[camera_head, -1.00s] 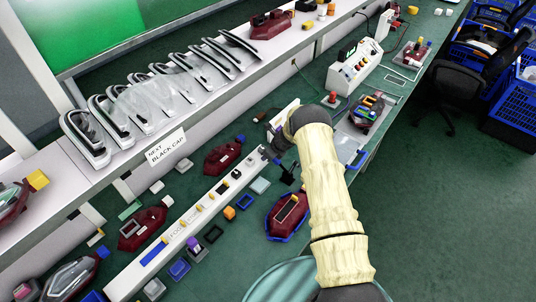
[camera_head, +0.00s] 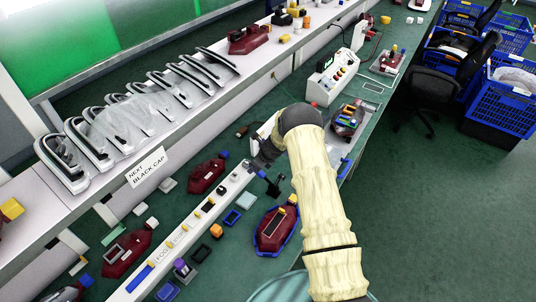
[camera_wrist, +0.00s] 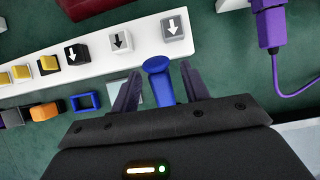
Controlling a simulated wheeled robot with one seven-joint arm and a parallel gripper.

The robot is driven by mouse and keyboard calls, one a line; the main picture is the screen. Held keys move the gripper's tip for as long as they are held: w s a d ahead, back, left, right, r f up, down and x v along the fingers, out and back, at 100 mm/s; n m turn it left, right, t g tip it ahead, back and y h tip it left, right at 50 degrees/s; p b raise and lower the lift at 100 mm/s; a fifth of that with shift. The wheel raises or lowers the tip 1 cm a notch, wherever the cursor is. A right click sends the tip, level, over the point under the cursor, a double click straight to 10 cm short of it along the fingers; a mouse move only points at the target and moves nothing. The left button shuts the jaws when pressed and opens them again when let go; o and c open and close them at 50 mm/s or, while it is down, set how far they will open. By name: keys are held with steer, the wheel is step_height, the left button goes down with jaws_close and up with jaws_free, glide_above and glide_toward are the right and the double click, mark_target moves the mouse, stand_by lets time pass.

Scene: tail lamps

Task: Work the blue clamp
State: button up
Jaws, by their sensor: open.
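The blue clamp (camera_wrist: 157,78) shows in the wrist view as a blue piece with a rounded head and a narrower stem, between the two dark purple fingers of my gripper (camera_wrist: 160,84). The fingers stand apart on either side of it, with a visible gap, so my gripper is open. The clamp's lower end is hidden behind my gripper body. In the head view my gripper (camera_head: 260,155) is at the far end of the white rail; I cannot make out the clamp clearly there.
The white rail (camera_wrist: 45,84) carries several buttons, some with arrows, close ahead of the fingers. A purple plug (camera_wrist: 269,25) with a cable lies at right. Red lamps, such as one in a blue tray (camera_head: 277,228), lie on the green bench. A control box (camera_head: 330,80) stands beyond.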

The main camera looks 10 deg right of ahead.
steer(key=b+v, duration=0.2)
steer(key=v, duration=1.1)
steer(key=shift+s+r, duration=0.1)
stand_by(1.3)
